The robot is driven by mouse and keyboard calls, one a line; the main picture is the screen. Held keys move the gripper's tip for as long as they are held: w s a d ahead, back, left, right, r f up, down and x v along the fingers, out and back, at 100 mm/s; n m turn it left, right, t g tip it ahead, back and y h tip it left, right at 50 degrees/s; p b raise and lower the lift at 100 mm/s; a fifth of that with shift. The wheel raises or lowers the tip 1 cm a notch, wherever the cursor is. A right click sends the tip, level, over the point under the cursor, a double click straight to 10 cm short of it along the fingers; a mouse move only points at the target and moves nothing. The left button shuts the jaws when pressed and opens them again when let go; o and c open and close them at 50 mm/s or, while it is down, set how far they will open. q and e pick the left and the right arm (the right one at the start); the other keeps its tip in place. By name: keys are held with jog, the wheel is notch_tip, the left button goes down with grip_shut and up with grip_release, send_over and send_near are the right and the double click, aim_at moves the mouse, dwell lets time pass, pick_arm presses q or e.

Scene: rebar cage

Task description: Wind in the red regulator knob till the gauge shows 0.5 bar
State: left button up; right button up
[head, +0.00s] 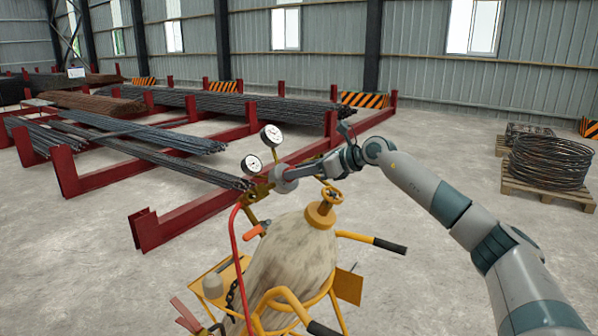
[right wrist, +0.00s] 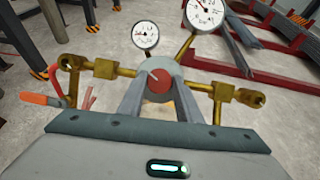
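The red regulator knob (right wrist: 158,81) sits at the front of a round grey regulator body (right wrist: 161,66) with brass fittings on both sides. My right gripper (right wrist: 160,90) has one finger on each side of the knob and appears closed on it. In the head view my right gripper (head: 300,171) reaches the grey regulator (head: 283,180), and the knob is hidden. Two white dial gauges stand above the regulator, a nearer one (head: 251,164) and a farther one (head: 271,135). The wrist view also shows the smaller gauge (right wrist: 146,34) and the larger gauge (right wrist: 204,13); their readings are too small to tell. My left gripper is not in view.
A gas cylinder (head: 290,265) with a yellow handwheel (head: 331,195) stands in a yellow trolley with black handles (head: 389,245). A red hose (head: 234,250) hangs at its left. Red racks of rebar (head: 100,175) lie behind.

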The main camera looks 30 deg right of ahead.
jog(key=shift+m, duration=0.3)
jog(key=shift+a+m+t+h, duration=0.1)
jog(key=shift+m+t+h, duration=0.45)
jog(key=shift+m, duration=1.65)
jog(key=o, duration=1)
jog(key=shift+o, duration=0.2)
jog(key=shift+s, duration=0.15)
